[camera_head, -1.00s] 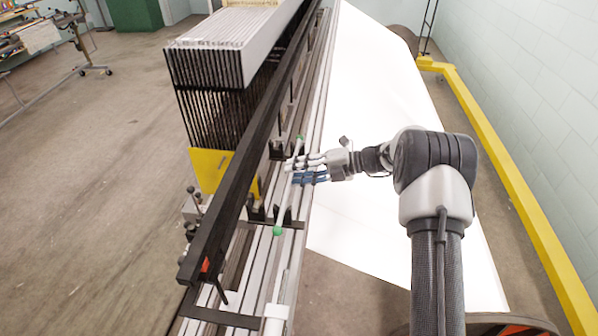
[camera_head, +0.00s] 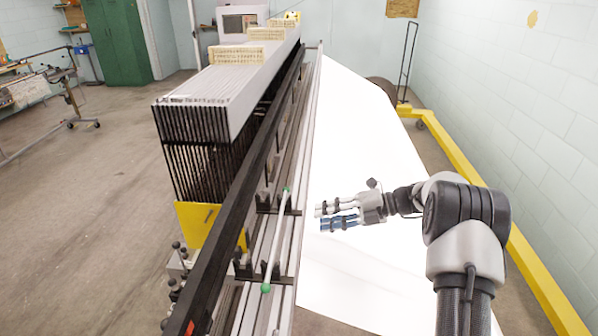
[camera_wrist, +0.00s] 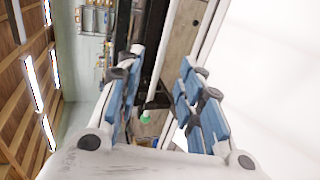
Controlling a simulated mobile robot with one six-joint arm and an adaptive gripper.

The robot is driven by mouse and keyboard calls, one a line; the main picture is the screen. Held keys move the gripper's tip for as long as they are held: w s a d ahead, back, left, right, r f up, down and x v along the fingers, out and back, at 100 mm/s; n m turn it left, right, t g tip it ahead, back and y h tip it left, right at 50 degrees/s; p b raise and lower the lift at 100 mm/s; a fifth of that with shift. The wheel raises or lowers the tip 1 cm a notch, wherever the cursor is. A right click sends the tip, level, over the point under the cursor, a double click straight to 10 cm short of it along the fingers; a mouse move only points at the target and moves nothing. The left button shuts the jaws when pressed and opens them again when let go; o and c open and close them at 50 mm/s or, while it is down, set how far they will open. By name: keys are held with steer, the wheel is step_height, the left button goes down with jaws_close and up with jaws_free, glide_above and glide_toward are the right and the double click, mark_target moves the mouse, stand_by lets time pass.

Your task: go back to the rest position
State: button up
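My gripper (camera_head: 325,216) is at the end of my arm, pointing left above the white cloth. Its blue-padded fingers are spread apart in the wrist view (camera_wrist: 162,58), with nothing held between them. A thin pale rod with green ends (camera_head: 276,240) lies along the near side of the warp machine, left of my gripper and apart from it. In the wrist view, a green tip (camera_wrist: 145,118) shows beyond the gap between the fingers.
The machine's long black beam (camera_head: 243,190) and stack of frames (camera_head: 190,125) stand to the left. The white cloth (camera_head: 350,130) spreads under my arm. A yellow rail (camera_head: 470,190) and a pale wall are on the right. Open floor (camera_head: 90,200) lies at far left.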

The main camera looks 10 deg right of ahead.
steer(key=s+a+r+n+g+h, duration=0.1)
steer(key=s+a+r+n+h, duration=0.25)
steer(key=s+r+n, duration=0.5)
steer(key=s+a+r+n+g+h, duration=0.15)
steer(key=s+r+n+h, duration=0.3)
steer(key=s+n, duration=0.6)
steer(key=s+d+n+t+h, duration=0.2)
steer(key=s+n+h, duration=0.1)
steer(key=s+n, duration=0.6)
steer(key=s+d+n+t+h, duration=0.2)
steer(key=s+n+h, duration=0.1)
steer(key=s+n, duration=0.7)
steer(key=shift+s+d+f, duration=0.3)
steer(key=shift+d+f, duration=0.1)
steer(key=shift+a, duration=0.1)
